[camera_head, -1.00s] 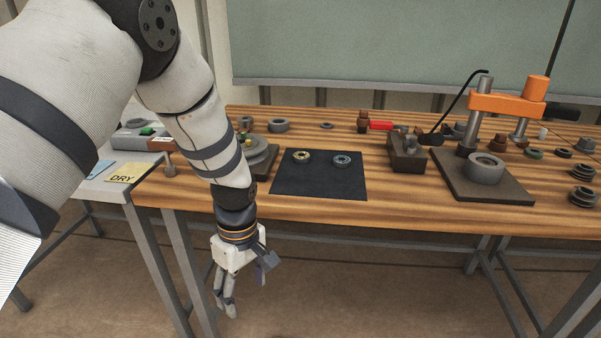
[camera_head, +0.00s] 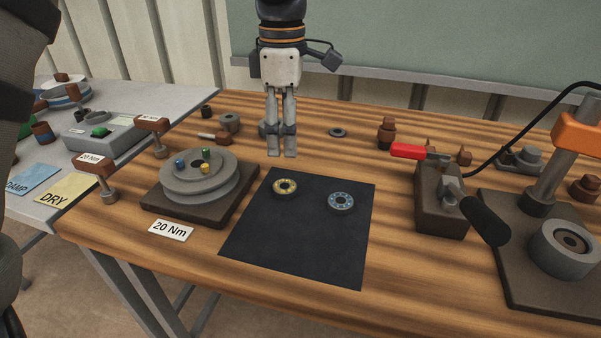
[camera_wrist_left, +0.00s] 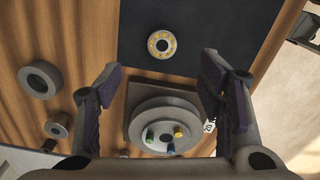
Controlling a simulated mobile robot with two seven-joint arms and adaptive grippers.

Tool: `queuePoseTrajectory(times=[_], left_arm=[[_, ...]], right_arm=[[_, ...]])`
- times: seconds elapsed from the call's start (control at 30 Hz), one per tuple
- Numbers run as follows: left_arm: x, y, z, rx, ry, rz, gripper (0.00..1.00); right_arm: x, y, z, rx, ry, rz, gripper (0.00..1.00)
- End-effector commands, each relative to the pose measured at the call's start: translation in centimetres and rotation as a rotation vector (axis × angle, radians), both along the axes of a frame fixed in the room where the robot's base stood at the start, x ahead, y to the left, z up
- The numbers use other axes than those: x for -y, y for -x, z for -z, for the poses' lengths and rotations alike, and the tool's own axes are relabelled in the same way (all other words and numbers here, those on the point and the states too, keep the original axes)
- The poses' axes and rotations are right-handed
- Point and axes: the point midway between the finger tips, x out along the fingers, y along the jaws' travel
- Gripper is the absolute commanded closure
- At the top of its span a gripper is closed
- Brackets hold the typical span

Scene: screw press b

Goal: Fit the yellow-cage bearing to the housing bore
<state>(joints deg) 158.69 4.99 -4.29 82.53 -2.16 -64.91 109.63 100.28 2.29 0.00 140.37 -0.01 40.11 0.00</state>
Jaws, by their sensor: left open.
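The yellow-cage bearing (camera_head: 277,188) lies flat on the black mat, left of a blue-cage bearing (camera_head: 333,203). My left gripper (camera_head: 282,153) points down above the bench, just behind the yellow-cage bearing in the head view, apart from it and empty. In the left wrist view, the jaws (camera_wrist_left: 163,88) are spread wide, and the yellow-cage bearing (camera_wrist_left: 152,48) shows beyond them, near the top. A thick grey ring-shaped housing (camera_head: 555,262) with a round bore stands on the press base at the right. My right gripper is not in view.
A grey round fixture (camera_head: 195,192) with coloured pins stands left of the black mat (camera_head: 295,250). A red-handled block (camera_head: 440,210) and the orange press (camera_head: 580,135) stand right. Small rings and brown parts line the bench's back. The mat's front is clear.

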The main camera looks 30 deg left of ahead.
Motion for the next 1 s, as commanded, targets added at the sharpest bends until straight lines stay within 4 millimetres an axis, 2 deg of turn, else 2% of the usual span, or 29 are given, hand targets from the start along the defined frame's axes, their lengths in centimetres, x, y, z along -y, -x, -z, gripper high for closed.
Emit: queuePoseTrajectory(times=[0.1, 0.27, 0.5, 0.6, 0.8, 1.0], left_arm=[[0.0, 0.1, 3.0, -0.008, 0.002, 0.000, 0.38], [0.0, 0.0, 5.3, -0.004, 0.002, 0.000, 0.38], [-0.2, -0.3, 9.6, -0.006, 0.002, 0.001, 0.38], [-0.2, -0.3, 10.5, -0.002, 0.002, 0.000, 0.38], [-0.2, -0.3, 10.5, 0.000, 0.001, 0.001, 0.38], [-0.2, -0.3, 10.5, 0.000, 0.001, 0.001, 0.84]], right_arm=[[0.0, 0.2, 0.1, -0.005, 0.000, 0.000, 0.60], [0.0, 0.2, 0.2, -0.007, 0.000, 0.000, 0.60], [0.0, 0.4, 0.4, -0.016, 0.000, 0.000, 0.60], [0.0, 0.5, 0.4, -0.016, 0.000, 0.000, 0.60], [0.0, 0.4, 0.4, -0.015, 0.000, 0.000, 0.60], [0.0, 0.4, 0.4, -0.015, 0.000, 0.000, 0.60]])
